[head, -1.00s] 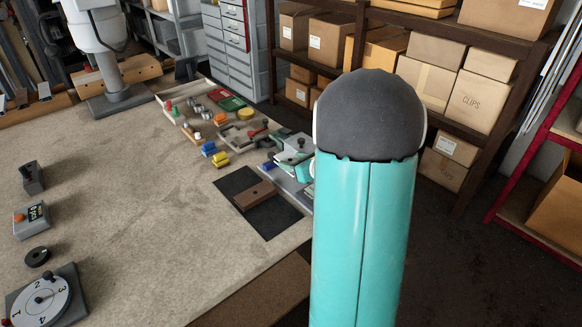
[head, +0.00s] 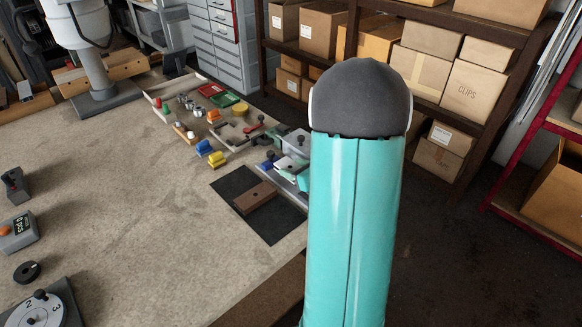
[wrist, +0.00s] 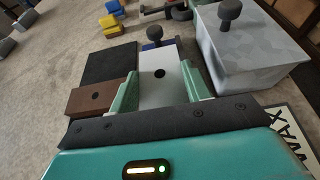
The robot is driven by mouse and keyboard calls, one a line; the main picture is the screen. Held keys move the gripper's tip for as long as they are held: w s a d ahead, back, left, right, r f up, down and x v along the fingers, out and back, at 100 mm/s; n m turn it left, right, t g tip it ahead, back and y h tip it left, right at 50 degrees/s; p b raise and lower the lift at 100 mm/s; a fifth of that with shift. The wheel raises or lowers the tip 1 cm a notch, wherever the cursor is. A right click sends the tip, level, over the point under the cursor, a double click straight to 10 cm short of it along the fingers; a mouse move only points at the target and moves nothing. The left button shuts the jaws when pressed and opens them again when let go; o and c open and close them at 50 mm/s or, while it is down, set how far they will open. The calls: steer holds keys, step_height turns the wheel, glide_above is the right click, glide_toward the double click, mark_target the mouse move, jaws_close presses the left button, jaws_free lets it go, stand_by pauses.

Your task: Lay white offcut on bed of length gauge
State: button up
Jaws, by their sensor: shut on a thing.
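The white offcut (wrist: 158,93) is a flat pale plate with a dark hole, seen in the wrist view between the two green fingers of my gripper (wrist: 161,84). My gripper is shut on its sides. Just past its far end is a blue part with a black knob, on the length gauge (wrist: 153,43). In the head view the gauge's blue-grey bed (head: 291,186) shows below the white offcut (head: 287,164), partly hidden by my arm. I cannot tell whether the offcut touches the bed.
A brown block (wrist: 95,97) lies on a black mat (wrist: 110,63), left of my gripper. A grey box with a black knob (wrist: 245,50) stands close on the right. Blue and yellow pieces (head: 211,153) lie beyond.

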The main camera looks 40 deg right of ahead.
steer(key=shift+a+f, duration=0.1)
steer(key=shift+a, duration=0.05)
steer(key=shift+s+f, duration=0.1)
steer(key=shift+f, duration=0.45)
steer(key=shift+f, duration=0.1)
steer(key=o, duration=1)
